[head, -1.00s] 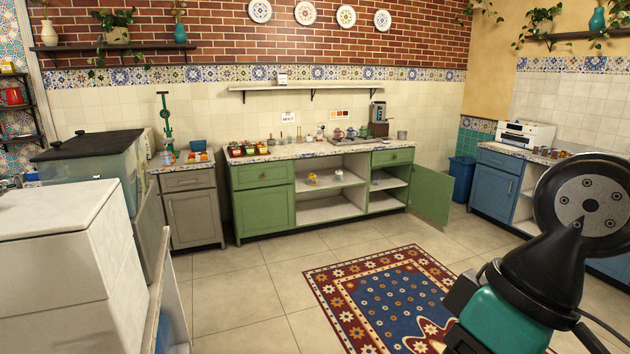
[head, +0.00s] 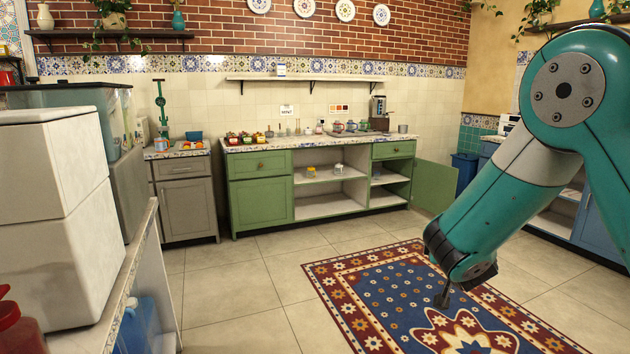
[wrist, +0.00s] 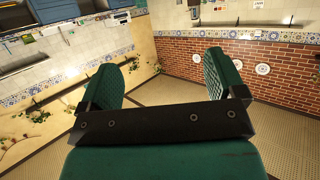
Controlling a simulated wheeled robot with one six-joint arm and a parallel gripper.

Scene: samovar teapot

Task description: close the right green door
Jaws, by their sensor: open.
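The right green door (head: 434,186) stands swung open at the right end of the green cabinet (head: 262,204) by the far wall. Open shelves show in the cabinet's middle and right part. The cabinet's left green door is shut. My gripper (wrist: 172,80) shows in the wrist view with its two green fingers spread apart and nothing between them. In the head view my arm reaches in at the right, in front of the rug and well short of the door.
A patterned rug (head: 400,290) lies on the tiled floor before the cabinet. A grey cabinet (head: 187,205) stands left of it, and a blue bin (head: 463,170) and blue cabinets stand right. White boxes (head: 60,210) on a counter fill the near left.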

